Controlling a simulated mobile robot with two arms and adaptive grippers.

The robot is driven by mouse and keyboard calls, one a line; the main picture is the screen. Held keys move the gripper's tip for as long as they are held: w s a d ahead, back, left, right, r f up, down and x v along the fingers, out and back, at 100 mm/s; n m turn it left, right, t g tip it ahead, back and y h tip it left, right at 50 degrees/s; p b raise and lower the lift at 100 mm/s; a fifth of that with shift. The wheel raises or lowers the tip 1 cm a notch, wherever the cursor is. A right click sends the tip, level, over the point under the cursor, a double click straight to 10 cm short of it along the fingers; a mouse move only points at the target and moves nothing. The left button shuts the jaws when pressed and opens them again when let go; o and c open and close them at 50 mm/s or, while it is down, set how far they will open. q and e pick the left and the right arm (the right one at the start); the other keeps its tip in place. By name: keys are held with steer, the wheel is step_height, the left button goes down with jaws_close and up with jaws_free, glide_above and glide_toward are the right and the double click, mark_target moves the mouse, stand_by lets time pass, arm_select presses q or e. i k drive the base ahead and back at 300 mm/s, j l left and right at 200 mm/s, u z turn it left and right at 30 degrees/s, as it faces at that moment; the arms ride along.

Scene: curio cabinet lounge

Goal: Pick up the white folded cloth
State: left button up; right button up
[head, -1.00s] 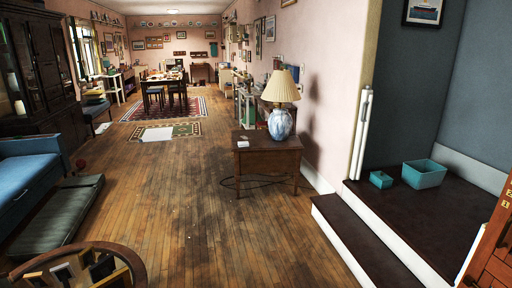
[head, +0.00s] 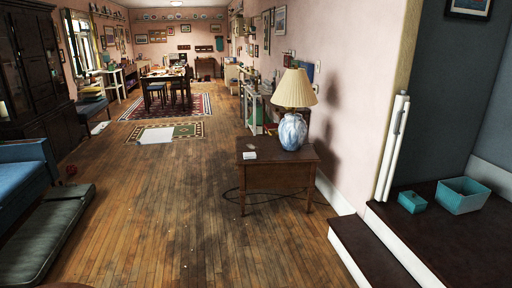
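A flat white piece (head: 156,136) lies partly on the small green-and-red rug (head: 186,131) on the floor ahead, left of centre. It could be cloth or paper; I cannot tell from here. A small white item (head: 250,155) lies on the top of the wooden side table (head: 277,178), left of the lamp, and is too small to make out. Neither gripper shows in the head view.
The lamp (head: 292,130) stands on the side table, with a dark cable on the floor below. Dark steps (head: 370,255) with two teal bins (head: 463,195) are at right. A blue sofa (head: 22,180) and dark cushion (head: 45,235) are at left. The middle floor is clear.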

mark_target(246, 156)
steer(key=i, duration=1.9)
steer(key=j+u, duration=0.05)
steer(key=j, duration=0.05)
